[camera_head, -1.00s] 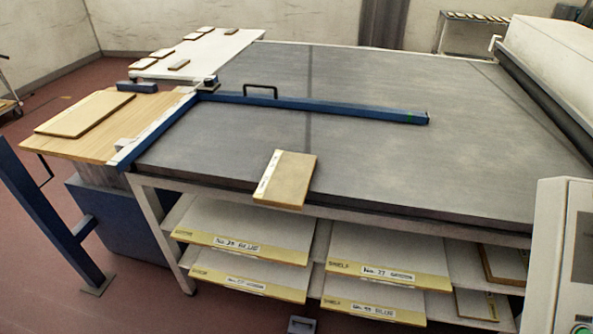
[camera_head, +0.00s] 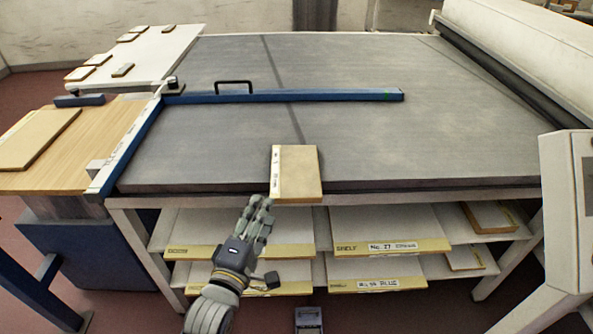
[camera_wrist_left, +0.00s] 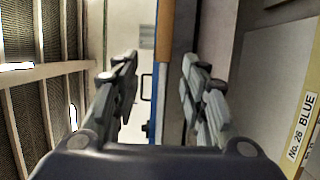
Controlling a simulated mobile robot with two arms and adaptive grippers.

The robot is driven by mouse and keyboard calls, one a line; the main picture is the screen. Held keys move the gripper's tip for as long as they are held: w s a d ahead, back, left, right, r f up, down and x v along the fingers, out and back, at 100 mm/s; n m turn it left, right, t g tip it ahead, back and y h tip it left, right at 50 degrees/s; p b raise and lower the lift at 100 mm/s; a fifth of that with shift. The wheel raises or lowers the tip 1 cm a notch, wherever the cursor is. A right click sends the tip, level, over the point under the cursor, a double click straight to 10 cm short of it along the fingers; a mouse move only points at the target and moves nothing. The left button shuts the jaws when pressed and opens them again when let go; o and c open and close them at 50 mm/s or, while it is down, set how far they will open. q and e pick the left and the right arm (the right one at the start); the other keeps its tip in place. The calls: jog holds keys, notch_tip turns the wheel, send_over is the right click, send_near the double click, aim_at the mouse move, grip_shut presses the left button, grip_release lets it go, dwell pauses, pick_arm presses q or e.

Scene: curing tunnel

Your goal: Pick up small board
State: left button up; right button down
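The small board (camera_head: 299,173) is a flat tan rectangle with a pale strip along its left side. It lies on the grey table top (camera_head: 330,120) at the front edge and sticks out slightly over it. My left gripper (camera_head: 262,208) is in front of the table, just below and left of the board's near end. In the left wrist view the gripper's fingers (camera_wrist_left: 158,85) are apart with nothing held. A brown edge, probably the board's, shows between them towards the top (camera_wrist_left: 166,30). My right gripper is out of view.
Shelves with labelled screens (camera_head: 390,246) sit below the table top. A blue bar (camera_head: 300,96) with a black handle crosses the table behind the board. A wooden platen with a larger board (camera_head: 35,137) is at left; a control box (camera_head: 567,205) stands at right.

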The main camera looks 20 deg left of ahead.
aim_at(271, 191)
pick_arm(q)
jog(key=w, duration=0.4)
jog(key=w+p, duration=0.1)
jog(key=w, duration=0.3)
jog(key=shift+a+f, duration=0.15)
jog(key=shift+f, duration=0.05)
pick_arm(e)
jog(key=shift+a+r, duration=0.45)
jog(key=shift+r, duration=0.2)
pick_arm(q)
grip_shut()
jog(key=shift+r, duration=0.1)
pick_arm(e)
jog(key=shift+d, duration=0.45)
